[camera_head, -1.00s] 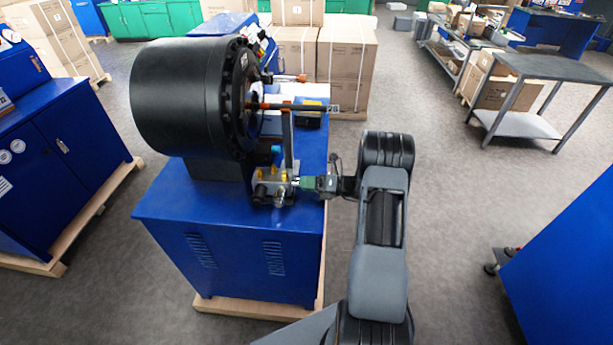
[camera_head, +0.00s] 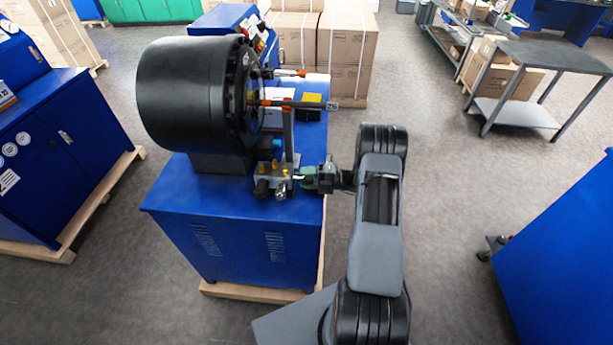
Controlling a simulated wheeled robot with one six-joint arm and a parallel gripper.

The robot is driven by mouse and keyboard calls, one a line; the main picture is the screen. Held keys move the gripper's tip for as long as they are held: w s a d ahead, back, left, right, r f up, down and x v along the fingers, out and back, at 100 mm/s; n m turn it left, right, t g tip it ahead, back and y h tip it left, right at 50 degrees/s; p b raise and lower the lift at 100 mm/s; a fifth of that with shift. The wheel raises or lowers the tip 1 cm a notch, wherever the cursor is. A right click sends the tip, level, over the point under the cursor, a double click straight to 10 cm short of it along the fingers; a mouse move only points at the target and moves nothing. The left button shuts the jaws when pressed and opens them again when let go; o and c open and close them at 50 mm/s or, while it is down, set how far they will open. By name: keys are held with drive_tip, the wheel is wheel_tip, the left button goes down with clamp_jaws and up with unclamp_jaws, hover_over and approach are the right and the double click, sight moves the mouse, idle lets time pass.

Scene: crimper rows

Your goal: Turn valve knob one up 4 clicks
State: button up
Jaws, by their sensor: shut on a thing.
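The valve block (camera_head: 273,178) is a small grey metal block with yellow and dark fittings on the right front of the blue crimper cabinet's top. My gripper (camera_head: 307,178), with green fingers, reaches in from the right at the block's right side. It is shut on a small knob at the block, mostly hidden between the fingers. Which knob it is, and its turn position, are too small to tell.
The large black crimper head (camera_head: 195,95) stands left of the block. An upright grey bar (camera_head: 288,135) rises behind the block, below an orange-and-black rod (camera_head: 290,103). Cardboard boxes (camera_head: 340,50) stand behind.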

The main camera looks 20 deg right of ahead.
drive_tip(key=shift+m, duration=0.3)
idle(0.4)
drive_tip(key=o, duration=0.9)
drive_tip(key=shift+o, duration=0.2)
drive_tip(key=b+v, duration=0.3)
drive_tip(key=v, duration=1)
drive_tip(key=shift+s+d+b, duration=0.25)
drive_tip(key=shift+d+b, duration=0.05)
drive_tip(key=shift+b, duration=0.1)
